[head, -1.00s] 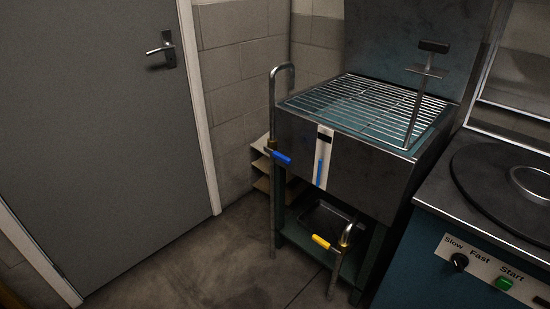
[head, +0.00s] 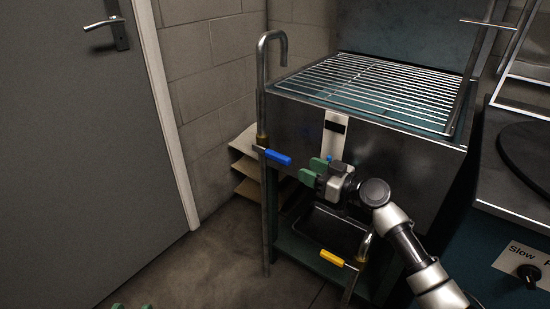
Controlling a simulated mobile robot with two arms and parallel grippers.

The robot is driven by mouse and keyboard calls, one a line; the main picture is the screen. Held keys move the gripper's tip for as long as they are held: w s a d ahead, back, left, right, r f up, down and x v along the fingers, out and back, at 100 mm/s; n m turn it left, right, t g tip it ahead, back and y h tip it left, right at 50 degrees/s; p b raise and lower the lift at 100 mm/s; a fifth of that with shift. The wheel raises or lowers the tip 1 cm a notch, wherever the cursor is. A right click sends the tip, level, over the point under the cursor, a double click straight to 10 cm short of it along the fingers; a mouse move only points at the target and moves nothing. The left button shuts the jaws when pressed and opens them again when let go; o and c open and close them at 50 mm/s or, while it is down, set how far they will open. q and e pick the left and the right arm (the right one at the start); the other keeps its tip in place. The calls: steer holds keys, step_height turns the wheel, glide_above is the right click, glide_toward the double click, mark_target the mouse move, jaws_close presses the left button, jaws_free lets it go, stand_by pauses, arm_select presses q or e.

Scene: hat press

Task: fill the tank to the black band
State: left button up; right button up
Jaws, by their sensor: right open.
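The tank (head: 400,155) is a dark metal box under a wire grid. Its white gauge strip (head: 337,140) carries a black band (head: 336,127). A little blue shows on the strip below the band, and my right gripper hides the lower part. A hooked pipe (head: 262,90) at the tank's left corner has a blue lever (head: 278,157). A yellow lever (head: 331,258) sits on a lower pipe. My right gripper (head: 312,172) is open and empty, in front of the tank, its green fingers right of the blue lever and apart from it. Green tips of my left gripper (head: 132,306) barely show at the bottom edge.
A black tray (head: 335,230) lies on the shelf under the tank. A machine with a round dark plate (head: 530,155) and a knob (head: 528,275) stands at right. A grey door (head: 60,170) is at left. The floor between is clear.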

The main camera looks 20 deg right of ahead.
mark_target(281, 155)
steer(key=x, duration=0.9)
steer(key=shift+w+a, duration=0.2)
steer(key=shift+w, duration=0.05)
steer(key=shift+f, duration=0.1)
jaws_close()
